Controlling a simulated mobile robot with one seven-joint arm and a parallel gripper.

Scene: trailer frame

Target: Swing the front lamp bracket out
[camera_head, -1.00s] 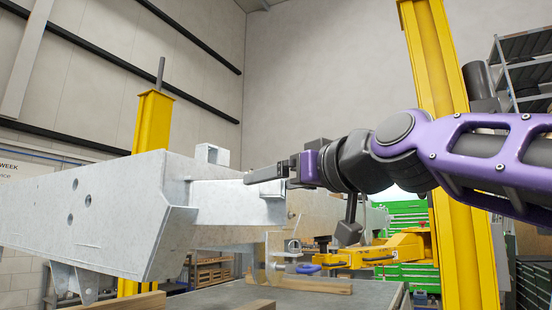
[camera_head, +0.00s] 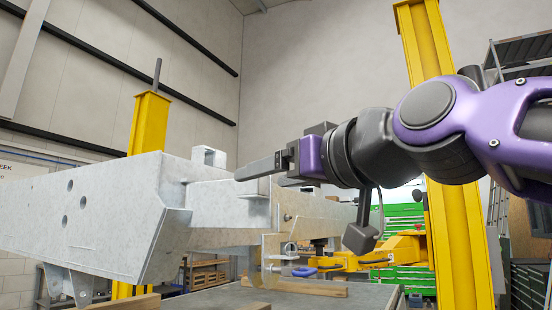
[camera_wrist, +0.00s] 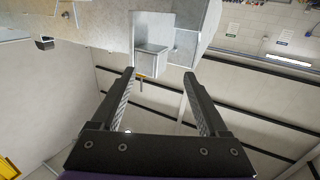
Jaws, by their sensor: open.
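The galvanized trailer frame (camera_head: 90,215) fills the left and middle of the head view. A small open square metal piece (camera_head: 208,156) stands on its top; I cannot tell for sure that this is the front lamp bracket. My gripper (camera_head: 238,177) reaches left over the frame's end. In the wrist view my gripper (camera_wrist: 160,76) has its two fingers apart, with nothing held between them.
A blue-handled clamp (camera_head: 304,271) is at the frame's end near wooden blocks (camera_head: 300,288) on the grey table (camera_head: 345,298). Yellow posts (camera_head: 455,150) stand at left and right. Green drawers (camera_head: 405,222) are behind.

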